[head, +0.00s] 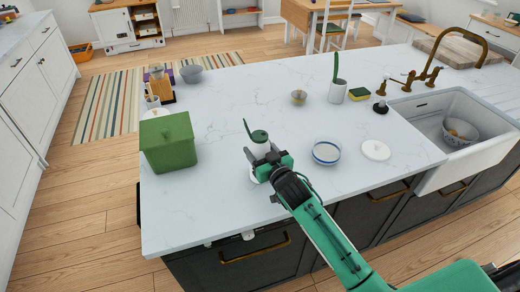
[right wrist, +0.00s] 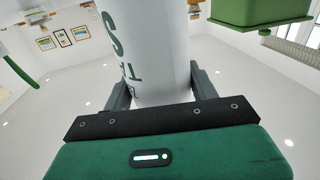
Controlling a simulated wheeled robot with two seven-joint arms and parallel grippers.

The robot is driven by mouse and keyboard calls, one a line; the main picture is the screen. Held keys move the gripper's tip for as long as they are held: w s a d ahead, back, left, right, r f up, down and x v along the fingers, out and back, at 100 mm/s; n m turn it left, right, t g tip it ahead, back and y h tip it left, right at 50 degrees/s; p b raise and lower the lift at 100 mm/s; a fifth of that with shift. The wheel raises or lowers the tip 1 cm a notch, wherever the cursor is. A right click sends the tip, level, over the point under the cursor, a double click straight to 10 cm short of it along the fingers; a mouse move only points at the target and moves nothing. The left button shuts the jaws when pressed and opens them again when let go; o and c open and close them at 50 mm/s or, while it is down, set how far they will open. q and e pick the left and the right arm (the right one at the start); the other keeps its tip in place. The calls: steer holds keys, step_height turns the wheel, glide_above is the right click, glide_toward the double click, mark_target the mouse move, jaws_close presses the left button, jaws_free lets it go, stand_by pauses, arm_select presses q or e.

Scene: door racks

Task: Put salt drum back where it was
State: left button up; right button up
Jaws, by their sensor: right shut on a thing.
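The salt drum (head: 257,149) is a white cylinder with a green lid, over the near part of the white counter in the head view. A thin green piece sticks up beside its lid. My right gripper (head: 268,163) is shut on the drum's side. In the right wrist view the white drum (right wrist: 150,50), with green lettering, stands between the two dark fingers (right wrist: 160,92). The gripper partly hides the drum's lower part in the head view, and I cannot tell whether its base touches the counter. My left gripper is not in view.
A green lidded bin (head: 168,142) stands left of the drum. The sink (head: 440,165) is far right.

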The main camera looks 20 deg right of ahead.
steer(key=o, duration=1.4)
steer(key=shift+f, duration=0.1)
steer(key=shift+c, duration=0.2)
steer(key=shift+r, duration=0.2)
steer(key=shift+s+f, duration=0.1)
steer(key=shift+s, duration=0.2)
steer(key=s+d+b, duration=0.2)
steer(key=s+b, duration=0.1)
steer(key=s, duration=0.8)
steer(key=shift+d, duration=0.15)
steer(key=shift+s, duration=0.1)
